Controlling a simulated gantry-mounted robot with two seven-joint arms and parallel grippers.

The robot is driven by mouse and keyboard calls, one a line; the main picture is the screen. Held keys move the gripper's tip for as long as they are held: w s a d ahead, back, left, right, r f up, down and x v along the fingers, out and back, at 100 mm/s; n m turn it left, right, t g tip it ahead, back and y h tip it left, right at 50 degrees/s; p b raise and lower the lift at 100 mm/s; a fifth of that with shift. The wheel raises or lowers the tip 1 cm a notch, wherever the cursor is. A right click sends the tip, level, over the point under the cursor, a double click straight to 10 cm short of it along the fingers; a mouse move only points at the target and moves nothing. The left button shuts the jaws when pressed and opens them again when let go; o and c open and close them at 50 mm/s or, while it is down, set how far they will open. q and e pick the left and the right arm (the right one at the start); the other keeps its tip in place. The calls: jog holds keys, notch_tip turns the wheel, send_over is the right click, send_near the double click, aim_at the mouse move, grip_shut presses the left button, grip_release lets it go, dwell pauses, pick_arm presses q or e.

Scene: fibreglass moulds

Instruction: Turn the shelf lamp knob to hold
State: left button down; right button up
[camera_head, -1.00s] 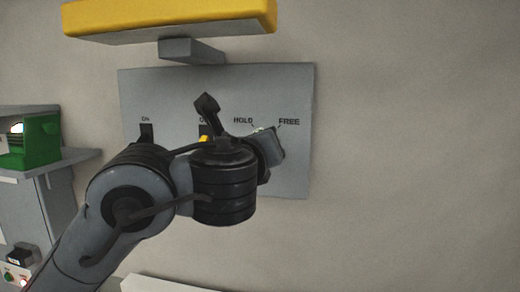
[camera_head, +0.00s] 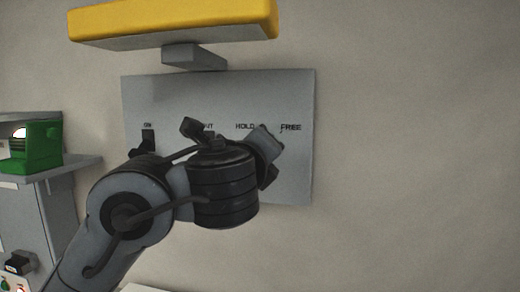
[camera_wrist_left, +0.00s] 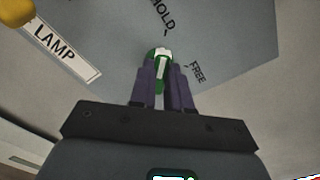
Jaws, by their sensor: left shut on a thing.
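The lamp knob (camera_wrist_left: 160,68) is green with a white end, and sits on the grey wall panel (camera_head: 180,97). In the left wrist view the two dark fingers of my left gripper (camera_wrist_left: 165,78) are shut around it. Its white end points up in that picture, nearer the tick of the HOLD label (camera_wrist_left: 163,15) than the FREE label (camera_wrist_left: 197,72). In the head view my left wrist hides the knob, below the HOLD (camera_head: 245,126) and FREE (camera_head: 291,128) labels. My right gripper is not in view.
A dark switch (camera_head: 147,140) is left on the panel. A yellow bar (camera_head: 175,22) juts out above it on a grey bracket (camera_head: 192,55). A green box (camera_head: 40,148) stands on a grey shelf (camera_head: 80,163) at left. The wall at right is clear.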

pick_arm(q)
jog(key=c, duration=1.1)
grip_release()
jog(key=shift+s+a+b, duration=0.3)
jog(key=shift+s+b, duration=0.15)
jog(key=shift+s, duration=1.3)
jog(key=shift+s+a+b, duration=0.35)
jog(key=shift+s+b, duration=0.1)
jog(key=shift+s, duration=1.3)
jog(key=shift+s+a+b, duration=0.3)
jog(key=shift+s+b, duration=0.15)
jog(key=shift+s, duration=1.3)
